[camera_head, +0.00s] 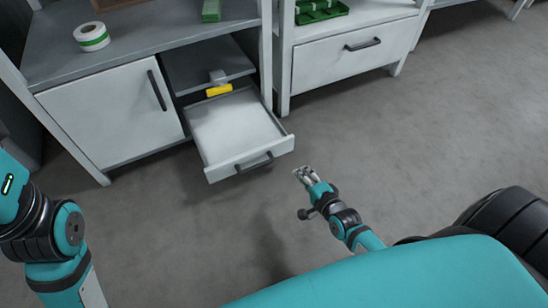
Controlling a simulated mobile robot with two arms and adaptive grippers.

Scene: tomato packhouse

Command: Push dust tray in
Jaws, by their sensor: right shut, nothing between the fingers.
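The dust tray (225,120) is a white, shallow, drawer-like tray with a dark handle (254,163) on its front. It stands pulled out from the grey cabinet, below an open shelf, and its inside looks empty. My right gripper (303,174) is shut and empty, to the right of the tray's front and apart from it, over the floor. My left arm (55,235) shows at the left edge; its gripper is out of view.
A yellow-and-grey object (219,88) sits above the tray's back. A closed white door (112,115) is left of the tray. A closed drawer (345,55) is at the right. A tape roll (91,36) lies on the cabinet top. The floor ahead is clear.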

